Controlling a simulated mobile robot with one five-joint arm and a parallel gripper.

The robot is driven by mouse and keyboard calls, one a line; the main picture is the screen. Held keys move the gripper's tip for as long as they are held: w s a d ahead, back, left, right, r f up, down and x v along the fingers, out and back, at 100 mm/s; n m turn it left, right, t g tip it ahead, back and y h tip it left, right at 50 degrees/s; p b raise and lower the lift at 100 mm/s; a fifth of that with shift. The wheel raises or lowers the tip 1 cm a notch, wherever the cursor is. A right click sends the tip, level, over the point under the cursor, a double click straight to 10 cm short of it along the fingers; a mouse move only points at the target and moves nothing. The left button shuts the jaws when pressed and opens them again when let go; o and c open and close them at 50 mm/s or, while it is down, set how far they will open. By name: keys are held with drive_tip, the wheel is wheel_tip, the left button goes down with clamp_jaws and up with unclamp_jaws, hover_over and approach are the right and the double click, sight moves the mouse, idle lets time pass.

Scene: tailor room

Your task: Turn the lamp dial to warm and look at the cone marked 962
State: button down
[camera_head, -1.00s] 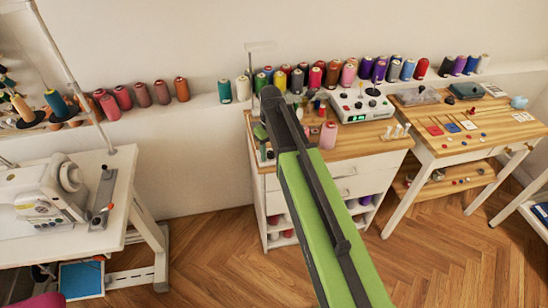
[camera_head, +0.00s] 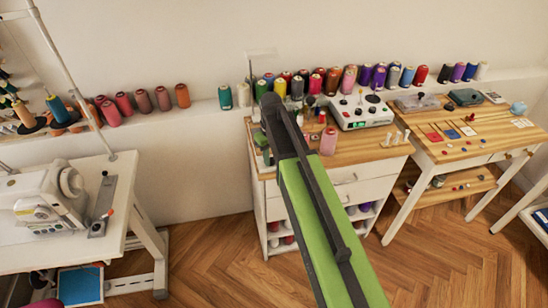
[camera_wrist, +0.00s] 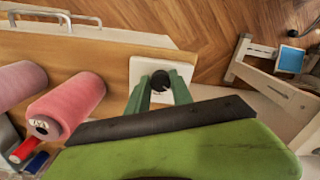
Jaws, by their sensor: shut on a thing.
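In the wrist view my gripper's green fingers (camera_wrist: 160,88) are shut on a round black dial (camera_wrist: 160,80). The dial sits on a small white plate (camera_wrist: 146,70) at the edge of the wooden top. In the head view my arm hides the dial, and small green finger parts (camera_head: 264,148) show beside it. A pink thread cone (camera_head: 328,141) stands on the wooden top right of my arm. In the wrist view a pink cone (camera_wrist: 72,103) has a white end label with dark marks too small to read. I cannot tell which cone is marked 962.
A lamp-like stand with a thin flat head (camera_head: 260,52) rises behind my arm. A row of coloured cones (camera_head: 365,77) lines the wall ledge. A white control box (camera_head: 361,111) stands right of the pink cone. A sewing machine (camera_head: 45,205) is at left.

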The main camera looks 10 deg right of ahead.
drive_tip(key=shift+w+m, duration=0.1)
drive_tip(key=shift+m, duration=0.6)
idle(0.3)
drive_tip(key=m, duration=0.3)
drive_tip(key=shift+m, duration=0.4)
drive_tip(key=m, duration=0.5)
drive_tip(key=shift+a, duration=0.1)
drive_tip(key=shift+m, duration=0.4)
drive_tip(key=c, duration=1.1)
unclamp_jaws()
drive_tip(key=shift+c, duration=0.2)
